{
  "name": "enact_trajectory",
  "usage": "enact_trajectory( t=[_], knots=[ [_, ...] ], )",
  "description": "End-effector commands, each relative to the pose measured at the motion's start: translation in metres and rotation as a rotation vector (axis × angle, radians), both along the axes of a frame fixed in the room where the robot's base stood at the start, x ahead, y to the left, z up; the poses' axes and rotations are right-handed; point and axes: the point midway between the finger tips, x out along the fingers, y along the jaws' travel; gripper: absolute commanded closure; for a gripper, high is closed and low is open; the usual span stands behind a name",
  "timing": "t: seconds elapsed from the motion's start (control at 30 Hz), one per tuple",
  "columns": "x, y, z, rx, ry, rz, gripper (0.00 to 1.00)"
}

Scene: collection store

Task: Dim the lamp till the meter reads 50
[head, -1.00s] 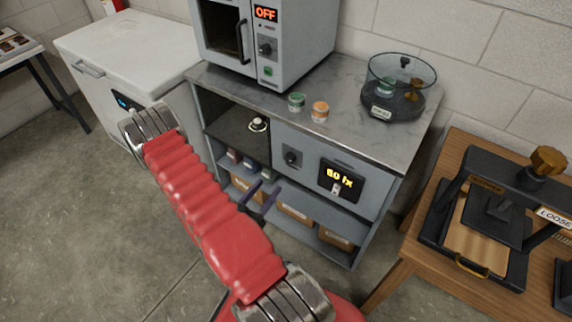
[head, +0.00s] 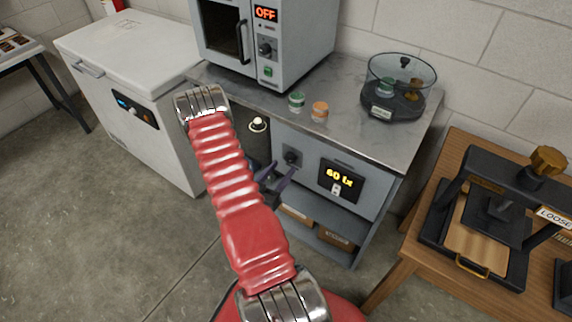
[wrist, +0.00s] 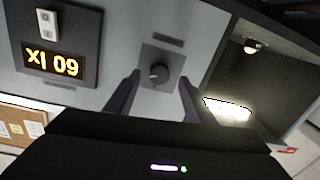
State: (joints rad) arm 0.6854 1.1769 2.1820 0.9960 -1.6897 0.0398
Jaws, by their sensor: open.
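The dial (head: 292,157) is a dark knob on a square plate on the grey cabinet front. The meter (head: 342,180) beside it reads 60 lx in yellow; it also shows upside down in the wrist view (wrist: 54,63). My gripper (head: 283,167) is open in front of the dial. In the wrist view the dial's knob (wrist: 159,72) lies between and beyond my two dark fingers (wrist: 160,88), with no contact visible. A lit white lamp panel (wrist: 228,110) shows in the open compartment. A small white dome (head: 258,124) sits in that compartment.
A white chest (head: 140,60) is left. A wooden table (head: 400,285) with a press is right.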

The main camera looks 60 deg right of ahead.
Motion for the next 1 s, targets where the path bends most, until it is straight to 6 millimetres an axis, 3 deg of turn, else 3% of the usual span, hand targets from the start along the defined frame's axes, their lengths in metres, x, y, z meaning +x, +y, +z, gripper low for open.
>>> enact_trajectory(
  t=[0.3,0.7,1.0],
  knots=[
    [-0.004,-0.034,0.0,-0.001,0.0,-0.002,0.51],
    [-0.004,-0.04,0.0,-0.001,0.001,0.0,0.51],
    [-0.004,-0.04,0.0,-0.001,0.001,0.001,0.72]
  ],
)
